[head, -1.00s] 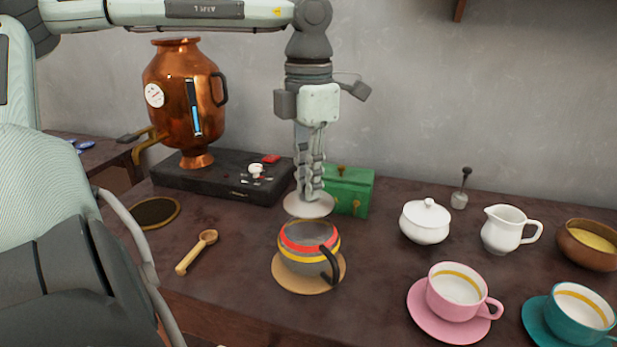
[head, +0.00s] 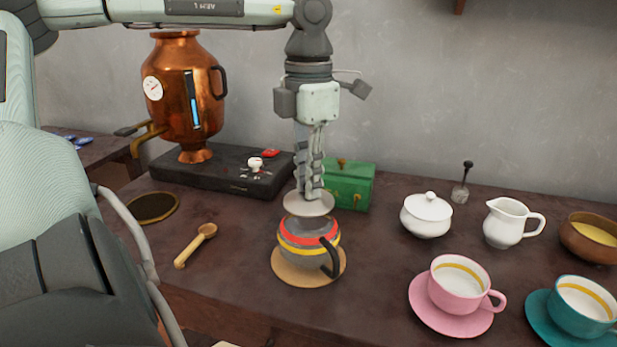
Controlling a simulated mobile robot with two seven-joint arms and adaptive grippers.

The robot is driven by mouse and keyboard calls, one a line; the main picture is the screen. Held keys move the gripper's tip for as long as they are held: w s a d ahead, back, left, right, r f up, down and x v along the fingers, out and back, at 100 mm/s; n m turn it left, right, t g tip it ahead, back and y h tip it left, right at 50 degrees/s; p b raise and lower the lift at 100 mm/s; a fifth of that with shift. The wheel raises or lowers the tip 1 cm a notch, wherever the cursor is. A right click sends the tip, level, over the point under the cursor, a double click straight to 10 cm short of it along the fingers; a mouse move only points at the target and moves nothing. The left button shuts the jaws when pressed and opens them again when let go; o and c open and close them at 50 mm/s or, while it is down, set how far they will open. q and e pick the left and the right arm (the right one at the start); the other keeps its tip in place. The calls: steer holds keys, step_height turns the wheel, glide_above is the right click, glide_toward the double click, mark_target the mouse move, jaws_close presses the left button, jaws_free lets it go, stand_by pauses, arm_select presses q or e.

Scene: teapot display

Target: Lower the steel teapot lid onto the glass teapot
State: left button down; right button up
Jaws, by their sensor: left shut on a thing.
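The steel teapot lid (head: 308,205) is a grey disc held level below my left gripper (head: 309,192). The gripper points straight down and is shut on the lid's top, its fingers hiding the knob. The glass teapot (head: 305,238), with red and yellow bands and a dark handle toward the front right, stands upright on a round tan coaster (head: 287,275). The lid is over the teapot's mouth and hides most of it. I cannot tell whether lid and rim touch. My right gripper is not in view.
A green box (head: 349,188) stands close behind the teapot, and a copper urn (head: 182,95) is at the back left. A wooden scoop (head: 195,246) lies to the left. A white sugar bowl (head: 427,217) and pink cup (head: 459,287) are to the right, with bare table between.

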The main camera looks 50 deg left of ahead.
arm_select(q)
steer(key=shift+f, duration=0.1)
steer(key=shift+f+b, duration=0.95)
steer(key=shift+f, duration=0.1)
stand_by(0.6)
steer(key=shift+f+b, duration=0.3)
steer(key=shift+b, duration=0.15)
steer(key=c, duration=1.4)
jaws_free()
steer(key=shift+c, duration=0.2)
steer(key=o, duration=0.6)
steer(key=shift+c, duration=0.2)
